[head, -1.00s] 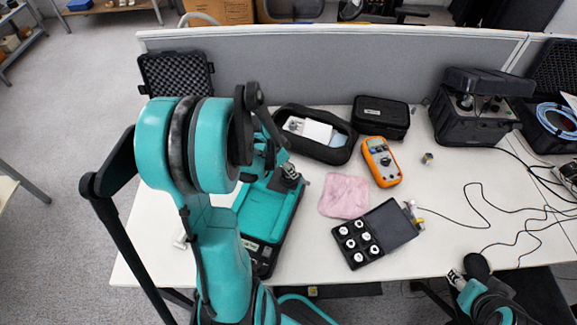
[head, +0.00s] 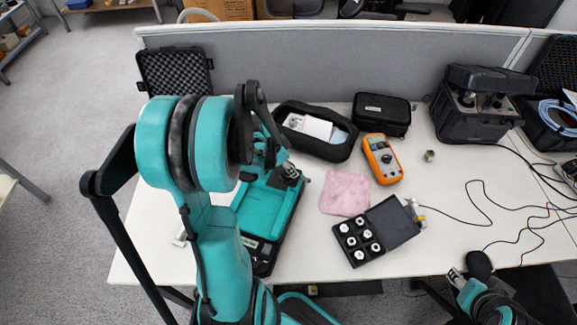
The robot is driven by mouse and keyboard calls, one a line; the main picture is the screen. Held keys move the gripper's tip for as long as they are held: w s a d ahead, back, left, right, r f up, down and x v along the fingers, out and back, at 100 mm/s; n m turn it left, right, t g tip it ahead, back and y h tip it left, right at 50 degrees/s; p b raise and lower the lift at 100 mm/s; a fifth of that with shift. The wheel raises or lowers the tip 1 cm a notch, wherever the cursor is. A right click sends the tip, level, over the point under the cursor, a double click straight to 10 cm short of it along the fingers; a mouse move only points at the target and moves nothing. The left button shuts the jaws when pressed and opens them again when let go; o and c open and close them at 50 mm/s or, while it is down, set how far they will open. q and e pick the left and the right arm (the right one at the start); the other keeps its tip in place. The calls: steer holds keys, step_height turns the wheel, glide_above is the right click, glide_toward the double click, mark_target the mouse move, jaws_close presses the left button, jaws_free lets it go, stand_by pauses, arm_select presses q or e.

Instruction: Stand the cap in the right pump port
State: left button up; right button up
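My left gripper (head: 289,171) hangs over the far end of a teal tray in a black case (head: 268,212). It is mostly hidden by my own arm, and I cannot tell whether it holds anything. My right gripper (head: 456,276) is low at the front right edge of the table, apart from the objects, and too small to read. A small metallic cylinder (head: 429,155), possibly the cap, stands alone right of the orange meter. A black unit with two round fittings on top (head: 470,120) stands at the back right. I cannot tell for certain which thing is the pump.
An open black case (head: 397,222) holds several white round parts. Cables (head: 480,208) cross the right side. A grey partition (head: 330,68) bounds the back.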

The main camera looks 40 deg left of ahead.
arm_select(q)
steer(key=o, duration=1.3)
steer(key=v, duration=1.2)
steer(key=shift+w, duration=0.1)
steer(key=s+d+n+t, duration=0.1)
steer(key=d, duration=0.5)
steer(key=s+d+r+n+t+y, duration=0.1)
steer(key=d, duration=0.6)
steer(key=s+d+r+n, duration=0.1)
steer(key=s+d+n, duration=0.1)
steer(key=d, duration=0.5)
steer(key=shift+d+r+t+y, duration=0.2)
steer(key=shift+d+t+y, duration=0.1)
steer(key=shift+t, duration=0.1)
